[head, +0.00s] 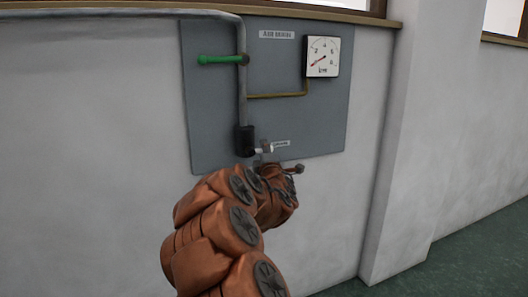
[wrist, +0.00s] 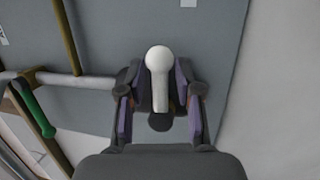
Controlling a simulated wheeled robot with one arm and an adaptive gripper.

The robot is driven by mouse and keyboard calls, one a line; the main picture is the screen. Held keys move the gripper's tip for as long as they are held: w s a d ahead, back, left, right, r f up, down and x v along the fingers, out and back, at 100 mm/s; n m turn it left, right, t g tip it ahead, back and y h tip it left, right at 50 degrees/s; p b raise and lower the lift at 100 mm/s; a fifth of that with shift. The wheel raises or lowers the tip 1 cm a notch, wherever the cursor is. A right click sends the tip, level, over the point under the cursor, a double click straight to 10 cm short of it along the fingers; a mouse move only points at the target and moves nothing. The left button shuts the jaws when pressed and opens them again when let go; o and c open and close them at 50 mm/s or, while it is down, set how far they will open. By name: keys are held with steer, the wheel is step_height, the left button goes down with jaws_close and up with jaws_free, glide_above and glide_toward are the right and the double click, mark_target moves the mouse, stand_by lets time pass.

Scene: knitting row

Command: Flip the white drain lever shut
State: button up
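The white drain lever (wrist: 158,85) has a round knob and stands between the two fingers of my gripper (wrist: 160,92) in the wrist view. The fingers are apart, with a gap on each side of the lever, so my gripper is open around it and not clamped. In the head view a small part of the white lever (head: 266,148) shows beside the black valve body (head: 244,140), low on the grey panel. My arm hides most of my gripper there.
The grey panel (head: 215,110) hangs on a white wall. A wall pillar (head: 395,150) juts out at right, with open green floor (head: 475,250) beyond.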

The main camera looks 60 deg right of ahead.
stand_by(0.4)
steer(key=shift+v, duration=3.8)
steer(key=shift+r, duration=0.1)
